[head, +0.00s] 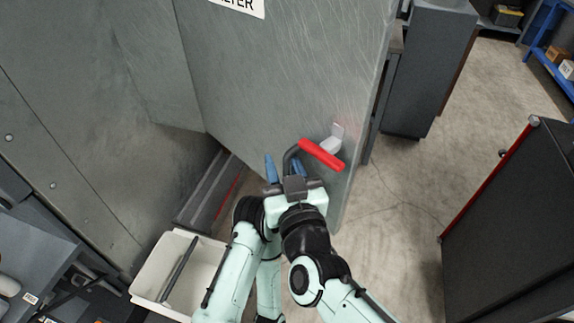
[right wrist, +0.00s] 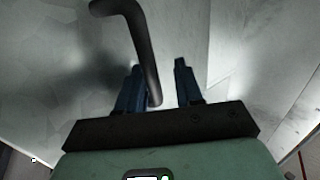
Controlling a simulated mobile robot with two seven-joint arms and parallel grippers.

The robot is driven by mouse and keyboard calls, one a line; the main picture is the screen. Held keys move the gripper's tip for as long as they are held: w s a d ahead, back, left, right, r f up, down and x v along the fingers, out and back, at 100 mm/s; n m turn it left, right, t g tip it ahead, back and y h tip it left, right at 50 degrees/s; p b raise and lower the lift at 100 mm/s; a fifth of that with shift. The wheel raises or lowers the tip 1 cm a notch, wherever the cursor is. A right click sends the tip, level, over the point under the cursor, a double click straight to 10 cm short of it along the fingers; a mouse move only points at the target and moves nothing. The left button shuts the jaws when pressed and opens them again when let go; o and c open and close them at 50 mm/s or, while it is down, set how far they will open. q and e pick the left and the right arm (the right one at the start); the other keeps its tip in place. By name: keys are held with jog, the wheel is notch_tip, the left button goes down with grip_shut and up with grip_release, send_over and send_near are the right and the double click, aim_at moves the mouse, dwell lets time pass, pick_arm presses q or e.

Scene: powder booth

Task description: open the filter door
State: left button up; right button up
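The filter door (head: 270,70) is a large grey panel with a partly cut-off white label ending in "LTER". It stands at an angle to the dark frame with a red strip at its lower left, and floor shows between them. A dark bent handle with a red grip (head: 321,154) is near its free edge. My right gripper (head: 285,167) is at the dark rod, its blue fingers apart. In the right wrist view the handle rod (right wrist: 143,50) reaches down between the fingers or just before the left one; contact is unclear. My left gripper does not show.
A white bin (head: 150,285) with a dark bar in it stands at the lower left. A pale latch piece (head: 332,141) is on the door beside the red grip. A dark panel with a red edge (head: 510,225) stands at the right. Concrete floor (head: 400,190) is clear between it and the door.

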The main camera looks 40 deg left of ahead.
jog(key=shift+s+d, duration=0.1)
jog(key=shift+d, duration=0.35)
jog(key=v, duration=1.2)
jog(key=shift+s+d+b, duration=0.25)
jog(key=shift+b, duration=0.05)
